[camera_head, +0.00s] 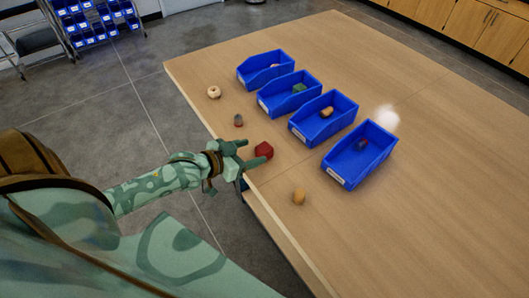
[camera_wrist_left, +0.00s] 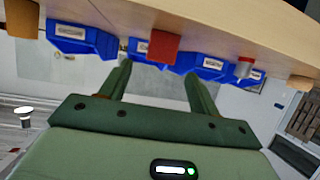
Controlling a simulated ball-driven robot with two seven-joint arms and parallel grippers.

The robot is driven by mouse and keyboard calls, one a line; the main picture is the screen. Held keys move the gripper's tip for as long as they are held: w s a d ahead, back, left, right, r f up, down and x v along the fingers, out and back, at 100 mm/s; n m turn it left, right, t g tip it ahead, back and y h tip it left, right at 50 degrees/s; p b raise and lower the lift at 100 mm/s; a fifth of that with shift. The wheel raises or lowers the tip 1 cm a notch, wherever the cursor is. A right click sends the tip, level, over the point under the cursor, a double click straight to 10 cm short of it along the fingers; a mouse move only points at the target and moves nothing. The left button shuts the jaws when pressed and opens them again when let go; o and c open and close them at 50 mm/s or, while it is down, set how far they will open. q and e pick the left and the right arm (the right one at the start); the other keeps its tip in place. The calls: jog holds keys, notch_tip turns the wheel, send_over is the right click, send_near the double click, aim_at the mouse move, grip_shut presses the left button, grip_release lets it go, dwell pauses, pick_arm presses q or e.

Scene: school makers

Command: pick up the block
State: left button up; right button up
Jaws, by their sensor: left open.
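The red block (camera_head: 263,150) sits on the wooden table (camera_head: 440,200) near its left edge, in front of the row of blue bins. My left gripper (camera_head: 252,153) is open just to the left of the block, its fingers pointing toward it. In the left wrist view, which appears upside down, the red block (camera_wrist_left: 164,47) lies ahead of the open left gripper (camera_wrist_left: 160,78), roughly between its two green fingers. Nothing is held in the jaws. My right gripper is not in view.
Several blue bins (camera_head: 325,134) holding small items stand behind the block. The table's right side is clear.

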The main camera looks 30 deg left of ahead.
aim_at(260, 149)
pick_arm(q)
jog(key=b+x, duration=0.1)
jog(key=x, duration=0.4)
jog(key=shift+w+d+f, duration=0.1)
jog(key=shift+w+f, duration=0.15)
jog(key=shift+s, duration=0.1)
jog(key=c, duration=1.1)
